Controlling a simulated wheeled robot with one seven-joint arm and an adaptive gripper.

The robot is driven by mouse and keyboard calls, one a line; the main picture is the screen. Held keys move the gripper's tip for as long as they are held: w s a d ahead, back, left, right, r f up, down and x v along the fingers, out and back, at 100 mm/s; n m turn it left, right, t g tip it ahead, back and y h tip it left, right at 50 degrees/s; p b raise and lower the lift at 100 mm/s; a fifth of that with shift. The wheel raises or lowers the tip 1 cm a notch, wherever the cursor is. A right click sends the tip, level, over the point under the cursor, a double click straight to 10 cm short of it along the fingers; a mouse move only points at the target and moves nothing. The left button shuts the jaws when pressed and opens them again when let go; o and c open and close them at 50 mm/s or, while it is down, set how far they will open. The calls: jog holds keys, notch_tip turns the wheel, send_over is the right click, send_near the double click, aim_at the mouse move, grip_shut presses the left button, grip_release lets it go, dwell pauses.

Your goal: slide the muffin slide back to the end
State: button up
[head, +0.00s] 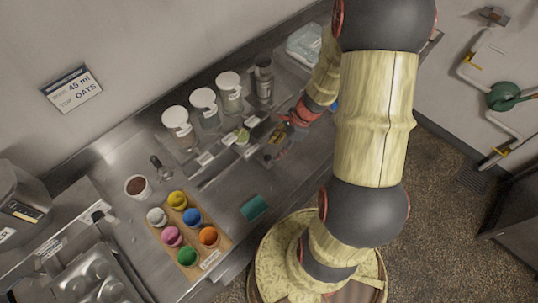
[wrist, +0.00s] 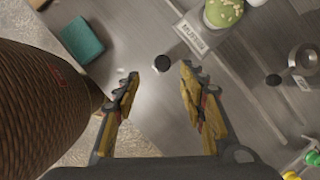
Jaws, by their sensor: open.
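A green-topped muffin with pale flecks (wrist: 222,12) shows at the top of the wrist view, beside a white label (wrist: 190,35) whose small print I cannot read surely. It also appears in the head view (head: 242,136) on the counter. A black knob (wrist: 162,63) lies just beyond and between my fingertips; I cannot tell surely whether it belongs to the muffin slide. My gripper (wrist: 161,82) is open, with nothing between its fingers. In the head view my gripper (head: 281,134) is over the counter, right of the muffin, and partly hides the slide area.
White-lidded jars (head: 203,98) stand along the wall behind. A metal ring (wrist: 303,55) and a second black knob (wrist: 273,80) are at the right in the wrist view. A teal sponge (head: 254,207) lies near the front edge, right of a wooden board (head: 208,261) of coloured balls.

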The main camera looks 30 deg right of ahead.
aim_at(268, 157)
jog(key=shift+m, duration=0.6)
jog(key=b+x, duration=0.1)
jog(key=x, duration=0.6)
jog(key=shift+w+d+f+b, duration=0.1)
jog(key=shift+w+f+b, duration=0.1)
jog(key=shift+f+b, duration=0.25)
jog(key=shift+c, duration=0.3)
grip_shut()
